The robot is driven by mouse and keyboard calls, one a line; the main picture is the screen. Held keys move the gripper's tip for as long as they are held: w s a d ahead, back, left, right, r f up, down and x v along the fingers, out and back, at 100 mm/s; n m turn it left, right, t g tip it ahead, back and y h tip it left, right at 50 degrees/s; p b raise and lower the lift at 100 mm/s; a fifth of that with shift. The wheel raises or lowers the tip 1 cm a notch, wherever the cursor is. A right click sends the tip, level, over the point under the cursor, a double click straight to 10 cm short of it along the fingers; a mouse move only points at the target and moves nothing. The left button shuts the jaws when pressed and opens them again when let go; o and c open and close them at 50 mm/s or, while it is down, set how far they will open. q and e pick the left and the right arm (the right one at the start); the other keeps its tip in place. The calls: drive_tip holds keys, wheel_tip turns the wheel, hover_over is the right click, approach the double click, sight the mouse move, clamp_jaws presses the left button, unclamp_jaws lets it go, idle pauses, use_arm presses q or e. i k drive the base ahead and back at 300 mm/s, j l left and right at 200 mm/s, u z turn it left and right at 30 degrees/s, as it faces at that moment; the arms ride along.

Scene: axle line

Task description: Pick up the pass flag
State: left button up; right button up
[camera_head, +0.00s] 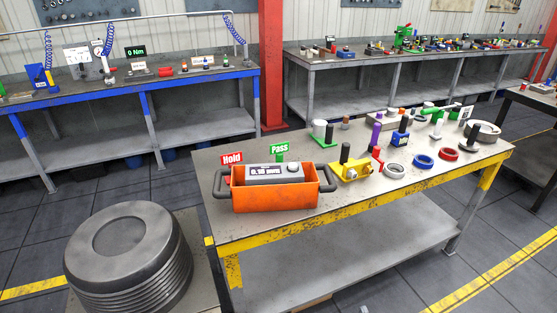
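The pass flag (279,148) is a small green sign with white "Pass" lettering. It stands upright behind the orange bin (275,199) on the near grey table with yellow edges. Its lower part is hidden by the bin and the grey gauge in it. A red "Hold" flag (232,159) stands to its left, behind the bin's left end. Neither of my grippers shows in the head view.
The grey gauge (275,173) reads about 0.10 mm. Yellow, red, blue and white parts and several rings crowd the near table (408,207) to the right. A stack of dark discs (128,255) stands front left. Workbenches line the back.

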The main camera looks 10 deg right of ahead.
sight(278, 149)
drive_tip(key=i+l+u, duration=0.1)
drive_tip(key=l+u, duration=0.15)
drive_tip(key=u, duration=0.15)
drive_tip(key=l+u, duration=0.25)
drive_tip(key=u, duration=0.15)
drive_tip(key=l+u, duration=0.45)
drive_tip(key=l, duration=2.05)
drive_tip(key=i, duration=0.05)
